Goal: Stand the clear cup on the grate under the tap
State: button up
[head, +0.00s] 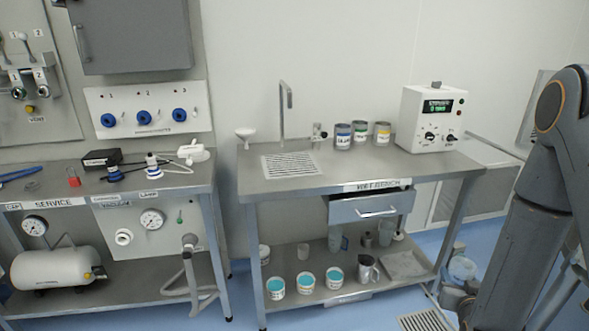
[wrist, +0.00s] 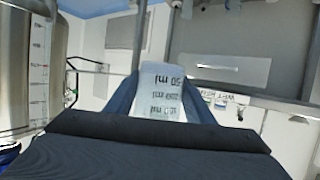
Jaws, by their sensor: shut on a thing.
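My gripper (wrist: 160,108) is shut on the clear cup (wrist: 161,82), a translucent cup with dark ml marks that shows between the dark fingers in the wrist view. The marks look upside down there. In the head view my arm reaches down at the right, and a pale clear shape by its lower end may be the cup. The grate (head: 291,165) is a slotted metal plate set in the bench top. The tap (head: 284,108) is a tall grey spout standing behind the grate. The grate looks bare.
The wet bench (head: 400,165) has several labelled tins (head: 343,135) and a white instrument (head: 433,115) along its back. A white funnel (head: 244,134) is left of the tap. A drawer (head: 370,207) sits below the top. The lower shelf holds several pots and a metal jug (head: 367,269).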

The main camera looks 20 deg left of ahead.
aim_at(290, 164)
jog(key=u, duration=1.1)
jog(key=i, duration=0.05)
jog(key=z, duration=0.05)
